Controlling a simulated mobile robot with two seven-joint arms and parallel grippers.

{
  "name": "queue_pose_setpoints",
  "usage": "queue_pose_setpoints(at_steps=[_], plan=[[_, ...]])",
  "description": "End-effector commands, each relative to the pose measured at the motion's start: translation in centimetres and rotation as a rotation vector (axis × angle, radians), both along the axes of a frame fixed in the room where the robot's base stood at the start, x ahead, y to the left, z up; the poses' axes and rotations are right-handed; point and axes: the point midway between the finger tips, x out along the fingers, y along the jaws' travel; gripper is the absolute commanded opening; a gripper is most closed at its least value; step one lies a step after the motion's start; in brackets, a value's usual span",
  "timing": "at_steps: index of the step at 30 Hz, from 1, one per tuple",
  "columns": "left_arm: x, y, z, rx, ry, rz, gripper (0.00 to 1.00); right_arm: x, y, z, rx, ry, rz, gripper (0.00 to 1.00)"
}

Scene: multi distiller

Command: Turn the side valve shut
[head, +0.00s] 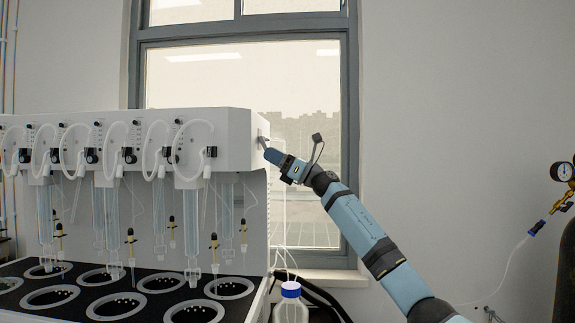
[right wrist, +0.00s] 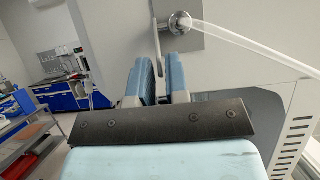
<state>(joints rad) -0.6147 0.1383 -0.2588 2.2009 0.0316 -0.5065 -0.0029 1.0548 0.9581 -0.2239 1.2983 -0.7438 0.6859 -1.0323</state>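The side valve (head: 261,137) is on the right side wall of the white distiller (head: 225,140). In the right wrist view, the valve (right wrist: 180,22) has a round metal knob on a grey plate, with a thin lever (right wrist: 156,38) hanging upright at its left. My right gripper (head: 268,153) is at that wall, just below the valve. In the right wrist view, the two blue fingers of my right gripper (right wrist: 161,78) stand a small gap apart. The lever's lower end reaches the fingertips, near the left finger; I cannot tell whether they touch. My left gripper is not in view.
A clear hose (right wrist: 250,50) runs from the valve to the right. A blue-capped bottle (head: 290,305) stands below my right arm. Glass tubes and black heater wells fill the distiller's front. A gauge (head: 563,172) on a gas cylinder is at the far right.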

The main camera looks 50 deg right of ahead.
Motion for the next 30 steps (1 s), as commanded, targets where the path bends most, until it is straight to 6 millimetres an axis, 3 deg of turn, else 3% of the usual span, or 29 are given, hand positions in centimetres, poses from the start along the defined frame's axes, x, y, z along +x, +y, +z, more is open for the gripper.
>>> queue_pose_setpoints(at_steps=[18, 30], plan=[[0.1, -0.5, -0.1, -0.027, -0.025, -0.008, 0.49, -7.8, -6.2, -5.7, -0.002, 0.003, -0.001, 0.15], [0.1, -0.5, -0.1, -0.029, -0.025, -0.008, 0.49, -9.1, -7.3, -6.3, -0.001, -0.001, -0.001, 0.15]])
